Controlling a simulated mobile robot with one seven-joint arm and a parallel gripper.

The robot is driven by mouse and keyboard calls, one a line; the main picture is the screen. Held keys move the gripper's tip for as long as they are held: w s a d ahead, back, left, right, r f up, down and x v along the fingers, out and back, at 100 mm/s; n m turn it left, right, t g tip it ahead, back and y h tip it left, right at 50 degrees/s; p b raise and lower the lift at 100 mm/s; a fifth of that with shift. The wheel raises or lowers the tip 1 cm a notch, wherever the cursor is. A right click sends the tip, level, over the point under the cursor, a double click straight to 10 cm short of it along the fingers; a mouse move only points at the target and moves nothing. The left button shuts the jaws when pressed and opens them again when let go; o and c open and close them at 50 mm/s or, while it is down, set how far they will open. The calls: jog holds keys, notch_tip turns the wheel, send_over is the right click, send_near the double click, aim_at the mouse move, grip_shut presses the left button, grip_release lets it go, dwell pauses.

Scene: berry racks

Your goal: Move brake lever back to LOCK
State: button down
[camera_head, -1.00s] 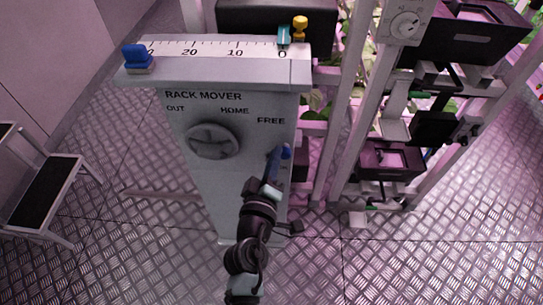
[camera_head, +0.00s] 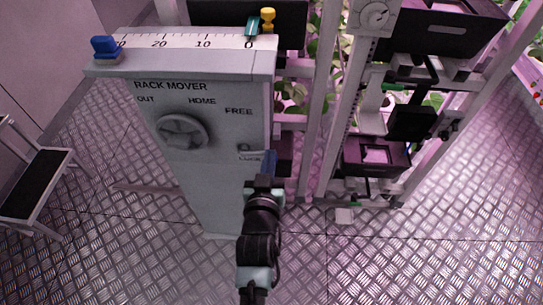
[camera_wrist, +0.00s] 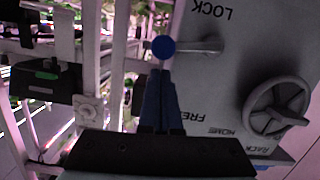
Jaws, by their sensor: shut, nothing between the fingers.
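The brake lever (camera_wrist: 195,47) is a short grey arm with a round blue knob (camera_wrist: 162,47), on the grey rack mover panel (camera_wrist: 240,70). In the wrist view it lies about level, its knob past the panel's edge, between the LOCK and FREE labels. Its pivot is nearer to LOCK. My gripper (camera_wrist: 161,72) is shut and empty, its blue fingertips right at the knob on the FREE side; I cannot tell whether they touch. In the head view my gripper (camera_head: 270,153) is at the panel's right edge and hides the knob.
A round handwheel (camera_head: 184,132) is on the panel's upper front. A ruler scale (camera_head: 190,42) with a blue slider (camera_head: 104,48) runs along the top. Plant racks with black trays (camera_head: 375,157) stand close on the right. A step stool (camera_head: 38,185) stands at left.

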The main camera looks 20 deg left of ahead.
jog(key=shift+d+f, duration=0.2)
jog(key=shift+f, duration=0.15)
dwell(0.6)
notch_tip(320, 180, up, 5)
jog(key=p, duration=0.4)
jog(key=f+v, duration=0.1)
jog(key=v, duration=0.9)
jog(key=shift+d, duration=0.1)
